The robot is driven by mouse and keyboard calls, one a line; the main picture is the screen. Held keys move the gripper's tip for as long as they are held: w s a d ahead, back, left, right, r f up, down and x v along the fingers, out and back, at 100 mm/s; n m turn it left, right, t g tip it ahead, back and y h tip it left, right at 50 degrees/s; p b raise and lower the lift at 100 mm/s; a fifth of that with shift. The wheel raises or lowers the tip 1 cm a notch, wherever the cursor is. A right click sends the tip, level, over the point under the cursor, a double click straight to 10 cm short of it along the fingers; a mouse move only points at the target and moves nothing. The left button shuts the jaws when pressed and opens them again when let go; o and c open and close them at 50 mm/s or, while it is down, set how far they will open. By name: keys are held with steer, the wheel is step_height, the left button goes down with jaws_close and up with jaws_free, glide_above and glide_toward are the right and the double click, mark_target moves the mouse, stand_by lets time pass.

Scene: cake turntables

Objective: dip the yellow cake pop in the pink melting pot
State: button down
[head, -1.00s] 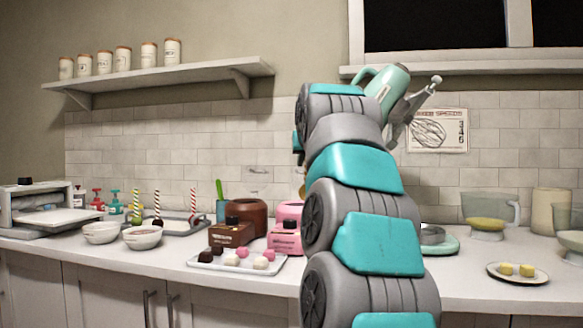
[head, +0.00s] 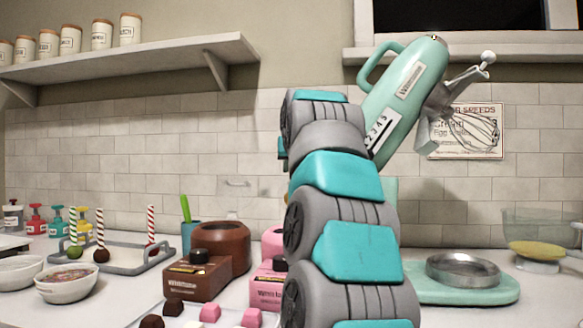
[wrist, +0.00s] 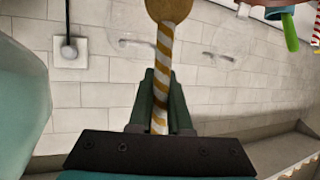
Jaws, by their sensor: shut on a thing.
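My gripper (wrist: 161,95) is shut on the yellow-and-white striped stick of the yellow cake pop, seen in the wrist view. The cake pop's ball (wrist: 168,9) is golden-brown and cut off by the top edge. The ball is clear of the fingers, with tiled wall behind it.
A brown melting pot (head: 222,236) stands left of the pink one. Pink and brown cubes (head: 173,307) lie in front. A rack with striped pops (head: 130,265) and bowls (head: 67,284) are further left. A mint stand mixer (head: 460,287) stands to the right, its head tilted up.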

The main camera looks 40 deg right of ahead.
step_height(320, 180, down, 12)
steer(key=b, duration=0.7)
steer(key=shift+b, duration=0.4)
steer(key=shift+w, duration=0.1)
stand_by(0.4)
steer(key=shift+f+b, duration=0.45)
steer(key=shift+f, duration=0.05)
steer(key=shift+r, duration=0.1)
stand_by(0.9)
step_height(320, 180, up, 6)
steer(key=p, duration=0.4)
stand_by(1.2)
